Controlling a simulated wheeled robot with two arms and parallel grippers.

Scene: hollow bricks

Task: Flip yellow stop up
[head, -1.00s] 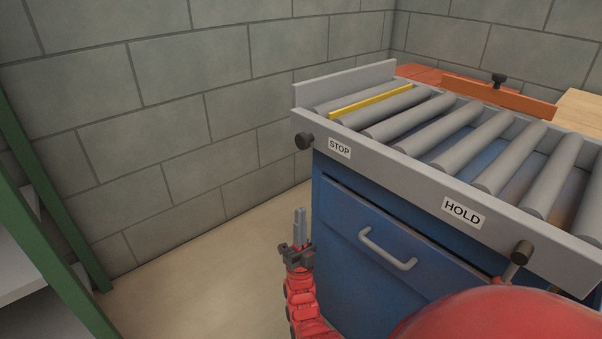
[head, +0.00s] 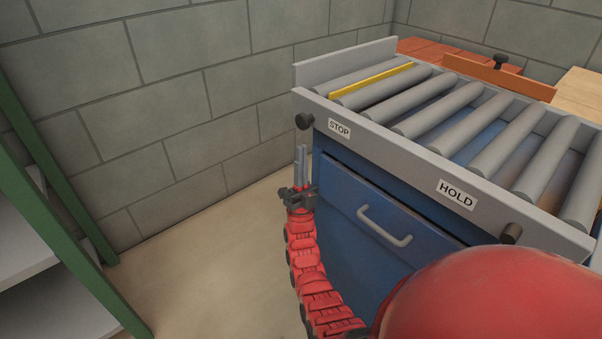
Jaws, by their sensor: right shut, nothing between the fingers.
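The yellow stop (head: 372,80) is a thin strip lying low between the first rollers at the left end of the grey conveyor (head: 400,130). My left gripper is not in view.
A second dark knob (head: 511,233) is near the HOLD label (head: 457,194). Below the conveyor is a blue cabinet (head: 345,235) with a drawer handle (head: 384,226). A green-framed shelf (head: 60,230) stands at left. An orange board (head: 498,77) is behind the rollers. Floor between shelf and cabinet is clear.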

